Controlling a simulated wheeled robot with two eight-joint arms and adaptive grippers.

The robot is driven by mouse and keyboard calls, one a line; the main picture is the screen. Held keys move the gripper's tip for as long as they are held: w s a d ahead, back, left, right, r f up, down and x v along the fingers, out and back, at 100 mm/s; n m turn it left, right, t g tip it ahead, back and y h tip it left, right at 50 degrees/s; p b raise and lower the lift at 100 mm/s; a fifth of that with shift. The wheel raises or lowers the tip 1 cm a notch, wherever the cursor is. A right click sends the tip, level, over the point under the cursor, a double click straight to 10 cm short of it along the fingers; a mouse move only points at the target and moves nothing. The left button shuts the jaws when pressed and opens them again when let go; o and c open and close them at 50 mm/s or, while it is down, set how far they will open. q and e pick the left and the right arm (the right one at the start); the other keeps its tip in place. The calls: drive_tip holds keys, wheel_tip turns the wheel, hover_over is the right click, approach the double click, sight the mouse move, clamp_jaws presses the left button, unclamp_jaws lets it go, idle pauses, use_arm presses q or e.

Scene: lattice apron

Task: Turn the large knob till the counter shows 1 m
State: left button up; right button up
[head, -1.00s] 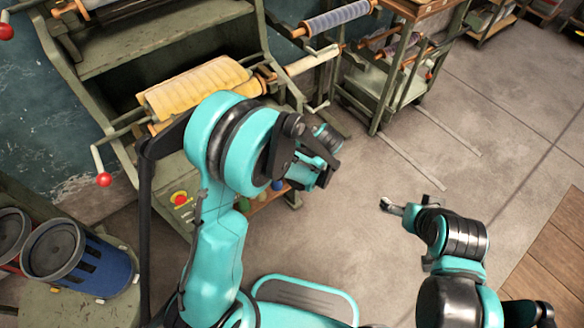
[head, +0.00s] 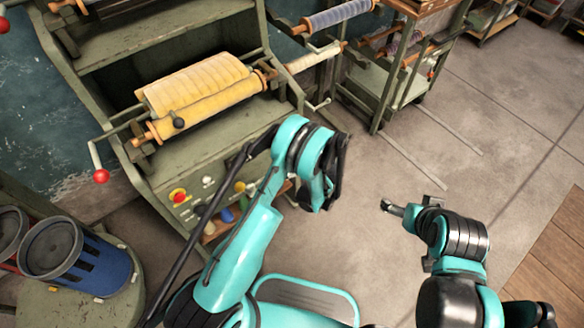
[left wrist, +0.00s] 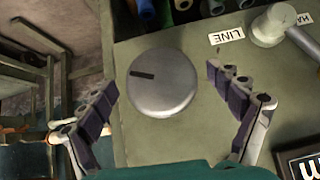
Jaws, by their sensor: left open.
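The large knob (left wrist: 162,83) is a round grey metal cap with a dark line mark towards its upper left, on a green panel in the left wrist view. My left gripper (left wrist: 161,79) is open, with one finger on either side of the knob and gaps showing between. A dark display, seemingly the counter (left wrist: 299,162), is cut off at the lower right corner; only a white "m" shows, no number. In the head view my left gripper is hidden by its arm. My right gripper (head: 391,207) is over the floor, away from the machine; its jaws are too small to judge.
A smaller knob or lever (left wrist: 273,24) and a "LINE" label (left wrist: 227,36) are right of the large knob. In the head view the machine holds a yellow roll (head: 195,90), a red button (head: 178,195) and a red-handled crank (head: 101,176). A blue bin (head: 105,268) stands lower left.

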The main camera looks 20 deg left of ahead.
use_arm(q)
drive_tip(key=shift+w+a+f, duration=0.3)
drive_tip(key=shift+a+f, duration=0.1)
drive_tip(key=shift+f, duration=0.05)
drive_tip(key=c, duration=1.2)
drive_tip(key=shift+o, duration=0.2)
drive_tip(key=m+g+y, duration=0.1)
drive_tip(key=g+y, duration=0.1)
drive_tip(key=shift+m+g, duration=0.3)
drive_tip(key=shift+m, duration=0.1)
drive_tip(key=shift+m+g+y, duration=0.7)
drive_tip(key=shift+g+y, duration=0.1)
drive_tip(key=shift+y, duration=0.2)
